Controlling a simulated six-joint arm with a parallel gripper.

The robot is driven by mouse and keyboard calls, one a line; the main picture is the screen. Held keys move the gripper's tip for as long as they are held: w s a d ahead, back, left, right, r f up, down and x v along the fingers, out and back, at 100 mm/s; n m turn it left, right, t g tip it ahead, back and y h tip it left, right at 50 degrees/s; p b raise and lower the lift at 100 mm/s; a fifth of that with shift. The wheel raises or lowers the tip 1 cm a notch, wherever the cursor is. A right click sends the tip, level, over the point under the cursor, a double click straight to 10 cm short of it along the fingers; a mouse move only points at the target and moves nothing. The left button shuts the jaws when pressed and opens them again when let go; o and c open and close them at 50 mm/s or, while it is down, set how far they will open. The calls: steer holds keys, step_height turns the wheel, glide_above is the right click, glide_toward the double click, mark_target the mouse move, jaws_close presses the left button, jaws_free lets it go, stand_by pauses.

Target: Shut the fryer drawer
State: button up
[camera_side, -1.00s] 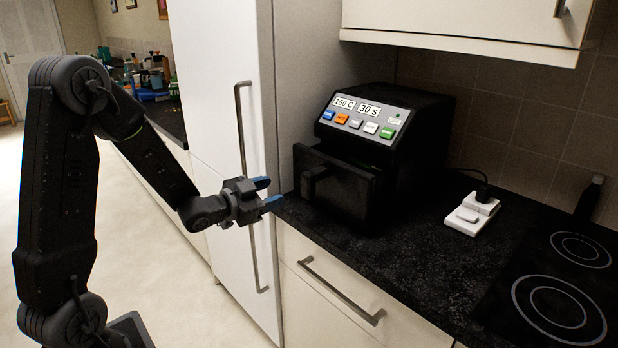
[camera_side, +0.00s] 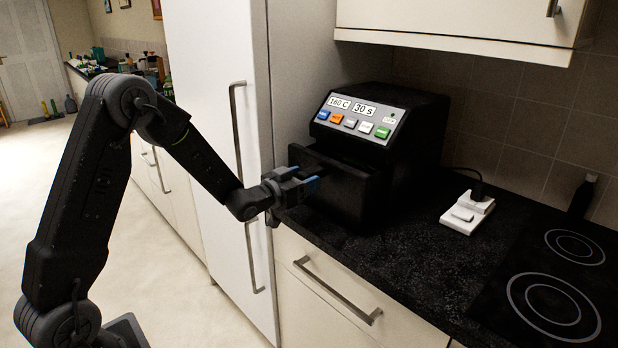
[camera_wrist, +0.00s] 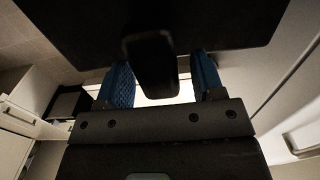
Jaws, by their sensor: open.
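The black fryer (camera_side: 415,140) stands on the dark counter, with a sloped panel of coloured buttons. Its drawer front (camera_side: 345,190) faces my gripper and stands out from the body below the panel. My gripper (camera_side: 304,181) is open at the drawer front, at handle height. In the wrist view, the dark drawer handle (camera_wrist: 150,62) lies between the two blue fingers of my gripper (camera_wrist: 162,72), with light showing beside it. The fingers are not closed on it. In the side view the gripper mostly hides the handle, so contact is unclear.
A tall white fridge (camera_side: 215,110) stands left of the fryer, close to my forearm. A white socket block (camera_side: 467,213) and a black hob (camera_side: 555,285) are to the right on the counter (camera_side: 400,265). A wall cupboard (camera_side: 460,25) hangs above.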

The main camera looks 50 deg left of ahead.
steer(key=shift+w, duration=1)
jaws_close()
